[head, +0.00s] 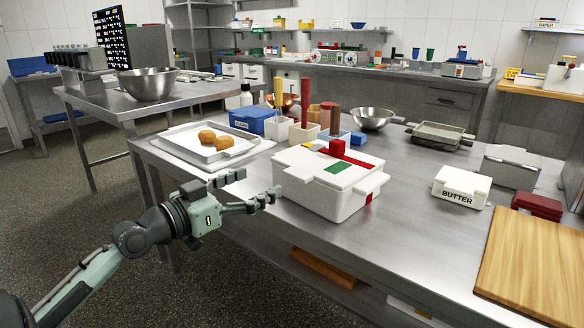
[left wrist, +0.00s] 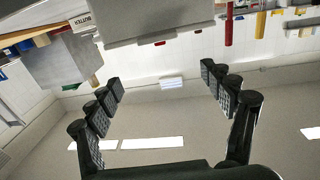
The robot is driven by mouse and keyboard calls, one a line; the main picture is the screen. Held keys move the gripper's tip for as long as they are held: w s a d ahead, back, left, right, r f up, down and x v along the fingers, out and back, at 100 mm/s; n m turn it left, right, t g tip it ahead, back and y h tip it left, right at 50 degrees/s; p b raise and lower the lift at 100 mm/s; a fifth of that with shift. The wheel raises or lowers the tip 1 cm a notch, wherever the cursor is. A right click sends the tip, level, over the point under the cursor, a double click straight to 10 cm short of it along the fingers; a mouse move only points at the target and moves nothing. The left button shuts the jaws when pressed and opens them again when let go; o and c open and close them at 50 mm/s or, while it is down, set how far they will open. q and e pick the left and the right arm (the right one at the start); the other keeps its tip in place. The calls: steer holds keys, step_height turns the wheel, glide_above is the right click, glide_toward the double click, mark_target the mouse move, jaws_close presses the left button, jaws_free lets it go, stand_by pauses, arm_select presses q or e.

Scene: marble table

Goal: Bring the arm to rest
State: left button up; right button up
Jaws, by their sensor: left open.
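My left gripper (head: 246,190) is open and empty in the head view. It hangs in the air in front of the table's near edge, left of a white lidded box (head: 312,190). In the left wrist view both fingers of the left gripper (left wrist: 162,88) stand wide apart with nothing between them. That view is tilted and shows the ceiling behind the fingers. The left arm reaches up from the lower left corner of the head view. My right gripper does not show in either view.
The steel table (head: 408,240) holds a tray with brown rolls (head: 186,146), a blue box (head: 252,119), a steel bowl (head: 372,118), a butter box (head: 460,188) and a wooden board (head: 536,262). Open floor (head: 130,215) lies left of the table. Another steel table (head: 190,95) stands behind.

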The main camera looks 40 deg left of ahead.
arm_select(q)
steer(key=shift+s+a, duration=0.1)
steer(key=shift+s, duration=0.6)
steer(key=s+d+f+g+y, duration=0.1)
steer(key=s+d+f+g, duration=0.15)
steer(key=f, duration=0.95)
steer(key=s+d+f+g+y, duration=0.1)
steer(key=s+d+f+g, duration=0.2)
steer(key=f, duration=0.9)
steer(key=s+d+f+g+y, duration=0.1)
steer(key=s+d+f+g, duration=0.3)
steer(key=f, duration=0.8)
steer(key=s+d+f+g+y, duration=0.1)
steer(key=s+d+f+g, duration=0.2)
steer(key=s+f+g, duration=0.2)
step_height(320, 180, down, 3)
steer(key=shift+s+f+y, duration=0.2)
steer(key=shift+s+y, duration=0.1)
steer(key=shift+s, duration=0.5)
